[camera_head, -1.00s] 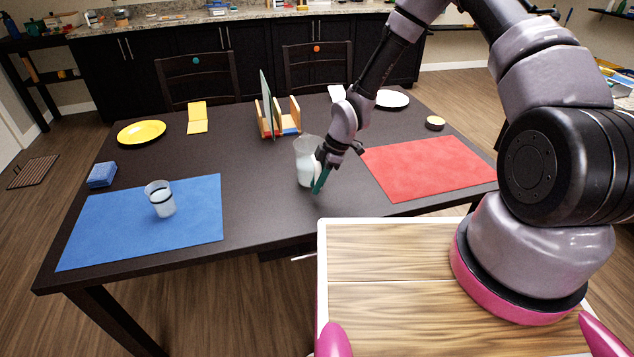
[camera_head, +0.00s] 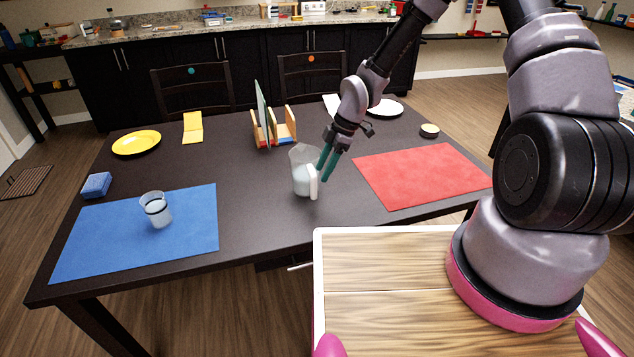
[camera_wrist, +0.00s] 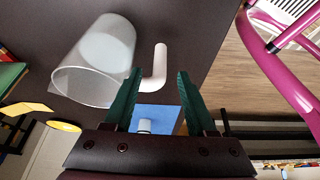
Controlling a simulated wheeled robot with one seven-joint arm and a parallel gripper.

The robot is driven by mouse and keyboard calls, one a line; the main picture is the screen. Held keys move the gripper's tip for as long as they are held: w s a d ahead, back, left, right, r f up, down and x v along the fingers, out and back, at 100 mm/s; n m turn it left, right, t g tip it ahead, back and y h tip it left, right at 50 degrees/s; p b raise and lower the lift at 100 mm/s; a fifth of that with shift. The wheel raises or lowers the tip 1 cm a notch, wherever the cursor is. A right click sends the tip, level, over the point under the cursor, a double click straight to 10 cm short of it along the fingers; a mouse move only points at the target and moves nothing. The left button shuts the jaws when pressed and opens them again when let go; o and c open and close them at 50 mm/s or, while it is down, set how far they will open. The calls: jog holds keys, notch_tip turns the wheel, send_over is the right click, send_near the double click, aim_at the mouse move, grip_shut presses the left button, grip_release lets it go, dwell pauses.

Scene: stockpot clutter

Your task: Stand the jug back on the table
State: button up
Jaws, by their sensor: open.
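The jug (camera_head: 301,178) is a clear pitcher with pale contents and a white handle. It stands upright on the dark table (camera_head: 255,205), between the blue and red mats. In the wrist view the jug (camera_wrist: 98,62) is at upper left, with its white handle (camera_wrist: 158,68) just beyond the fingertips. My gripper (camera_head: 325,172) has two green fingers. It is beside the jug on the handle side, slightly above the handle. In the wrist view the fingers (camera_wrist: 160,76) are spread apart with nothing between them, and the handle looks clear of them.
A glass with a dark band (camera_head: 156,210) stands on the blue mat (camera_head: 105,245). A red mat (camera_head: 420,175) lies to the right. A wooden rack (camera_head: 285,130) stands behind the jug. A yellow plate (camera_head: 137,142) and a blue block (camera_head: 96,185) are at left.

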jog(key=d+r+m+t+h, duration=0.1)
jog(key=d+r+m, duration=0.35)
jog(key=r, duration=0.35)
jog(key=s+d+r+m+t+h, duration=0.1)
jog(key=d+r+m, duration=0.2)
jog(key=d+r, duration=0.4)
jog(key=d+r+m+t+h, duration=0.1)
jog(key=d+r+m+h, duration=0.2)
jog(key=r, duration=0.7)
jog(key=s+d+r+m+t+y, duration=0.1)
jog(key=s+d+r+m+t, duration=0.1)
jog(key=s+r+m, duration=0.5)
jog(key=s+d+r+m+t+y, duration=0.1)
jog(key=s+d+r+m+t, duration=0.2)
jog(key=s+r, duration=0.8)
jog(key=d+m, duration=0.2)
jog(key=m, duration=0.2)
jog(key=shift+y, duration=0.3)
jog(key=shift+r, duration=0.1)
